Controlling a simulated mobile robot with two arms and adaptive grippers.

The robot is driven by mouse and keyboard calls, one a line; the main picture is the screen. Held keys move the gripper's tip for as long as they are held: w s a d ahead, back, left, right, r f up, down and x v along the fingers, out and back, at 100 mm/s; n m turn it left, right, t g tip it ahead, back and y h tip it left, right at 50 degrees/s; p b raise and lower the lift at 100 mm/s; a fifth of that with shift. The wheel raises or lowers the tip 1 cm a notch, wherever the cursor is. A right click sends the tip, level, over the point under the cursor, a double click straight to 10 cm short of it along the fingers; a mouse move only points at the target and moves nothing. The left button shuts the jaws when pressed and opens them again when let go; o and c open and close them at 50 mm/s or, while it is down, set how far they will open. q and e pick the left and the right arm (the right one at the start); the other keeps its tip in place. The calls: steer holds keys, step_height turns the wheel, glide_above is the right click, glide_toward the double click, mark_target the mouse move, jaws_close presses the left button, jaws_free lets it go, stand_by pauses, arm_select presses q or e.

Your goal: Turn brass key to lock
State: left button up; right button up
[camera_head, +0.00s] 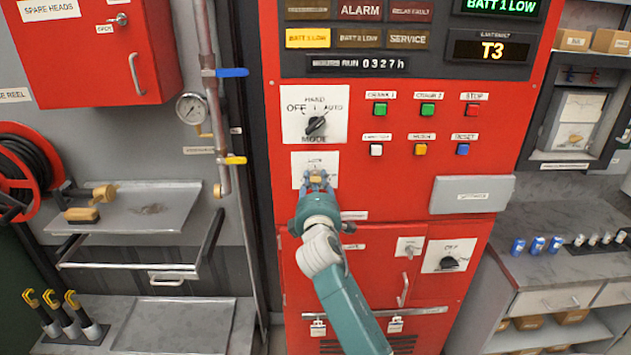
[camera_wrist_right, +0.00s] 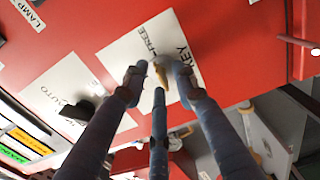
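The brass key (camera_head: 316,178) stands in its lock on a white plate (camera_head: 301,163) on the red panel, below the mode knob. In the right wrist view the brass key (camera_wrist_right: 161,84) sits between the fingers, in front of a plate lettered "FREE" and "KEY". My right gripper (camera_head: 317,180) is at the lock, its blue fingers on both sides of the key. In the wrist view the right gripper (camera_wrist_right: 158,78) shows a gap beside the key, so it looks open around it. The lower plate is hidden behind the gripper. My left gripper is not in view.
The mode knob (camera_head: 316,126) is just above the lock. Push buttons (camera_head: 428,109) are to the right. A gauge and pipe (camera_head: 192,108) stand left of the panel. A grey handle plate (camera_head: 472,194) and a lower knob (camera_head: 449,262) are to the right.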

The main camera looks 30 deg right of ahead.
jaws_close()
